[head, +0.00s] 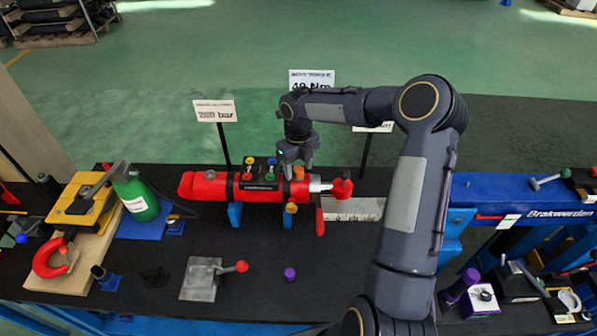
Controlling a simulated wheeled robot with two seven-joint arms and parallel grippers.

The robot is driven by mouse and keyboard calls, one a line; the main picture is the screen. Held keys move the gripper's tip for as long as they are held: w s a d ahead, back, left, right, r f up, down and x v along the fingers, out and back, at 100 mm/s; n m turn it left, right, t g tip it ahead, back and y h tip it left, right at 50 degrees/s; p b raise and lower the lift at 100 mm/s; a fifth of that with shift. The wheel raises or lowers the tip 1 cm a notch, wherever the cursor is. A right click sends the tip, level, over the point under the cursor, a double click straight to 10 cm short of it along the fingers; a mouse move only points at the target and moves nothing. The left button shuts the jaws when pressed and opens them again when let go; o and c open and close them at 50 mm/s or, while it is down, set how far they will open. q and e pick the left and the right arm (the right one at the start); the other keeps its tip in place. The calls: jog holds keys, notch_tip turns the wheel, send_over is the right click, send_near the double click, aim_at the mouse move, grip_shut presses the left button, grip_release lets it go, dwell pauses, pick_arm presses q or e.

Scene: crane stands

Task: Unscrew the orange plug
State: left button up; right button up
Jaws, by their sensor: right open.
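A red cylinder (207,187) lies across blue supports on the dark bench. My right gripper (296,168) points down, open, over the cylinder's right part. An orange plug-like piece (298,173) shows at its fingertips; I cannot tell if the fingers touch it or stand around it. Another orange round piece (291,208) sits on the cylinder's front side just below. I cannot tell which orange piece is the plug. My left gripper is not in view.
A red knob (342,188) and a red lever (320,222) are at the cylinder's right end. Sign posts (215,111) stand behind. A grey plate with red-knobbed lever (206,277) and a purple cap (290,274) lie in front. A green bottle (138,197) is at left.

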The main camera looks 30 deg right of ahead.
jog(key=shift+c, duration=0.7)
